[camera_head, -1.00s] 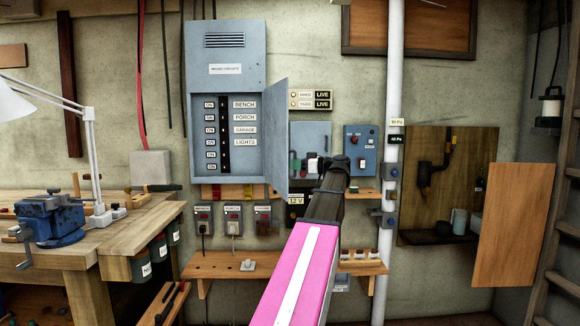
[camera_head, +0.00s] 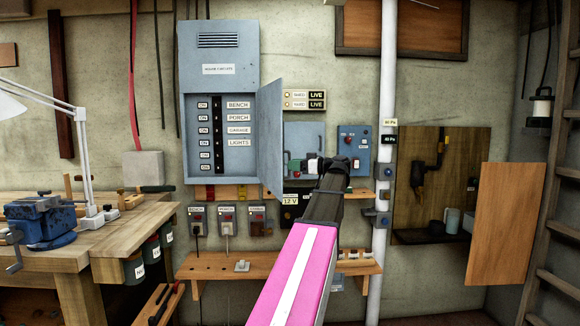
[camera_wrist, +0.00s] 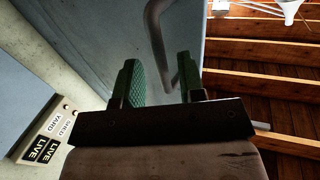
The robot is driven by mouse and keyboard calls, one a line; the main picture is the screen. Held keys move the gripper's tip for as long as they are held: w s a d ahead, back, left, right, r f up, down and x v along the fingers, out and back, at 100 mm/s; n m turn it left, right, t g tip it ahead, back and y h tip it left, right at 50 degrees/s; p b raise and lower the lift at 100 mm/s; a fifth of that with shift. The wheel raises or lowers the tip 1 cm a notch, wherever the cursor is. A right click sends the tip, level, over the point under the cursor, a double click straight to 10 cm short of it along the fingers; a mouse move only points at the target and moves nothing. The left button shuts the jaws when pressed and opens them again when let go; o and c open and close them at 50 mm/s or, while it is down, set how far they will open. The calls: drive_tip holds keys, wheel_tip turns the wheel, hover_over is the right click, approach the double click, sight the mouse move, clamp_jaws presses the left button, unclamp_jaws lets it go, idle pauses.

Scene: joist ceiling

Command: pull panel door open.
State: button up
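The blue-grey panel door (camera_head: 270,138) hangs partly open at the right side of the house circuits panel (camera_head: 219,68). The switch column inside is exposed. My gripper (camera_head: 304,166) is just right of the door's lower part, pointing toward it. In the wrist view my gripper (camera_wrist: 158,82) has its two green fingers apart. The door's face (camera_wrist: 110,40) lies ahead of them. A grey curved handle (camera_wrist: 157,35) on the door shows between and beyond the fingers. I cannot tell whether it touches them.
A small grey box and a blue control box (camera_head: 354,148) are on the wall behind my gripper. A white pipe (camera_head: 388,60) runs down the wall to the right. A wooden shelf (camera_head: 225,262) is below the panel. A workbench (camera_head: 110,235) stands at left.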

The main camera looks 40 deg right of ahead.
drive_tip(key=v, duration=0.8)
drive_tip(key=shift+s+d, duration=0.2)
drive_tip(key=shift+s, duration=0.05)
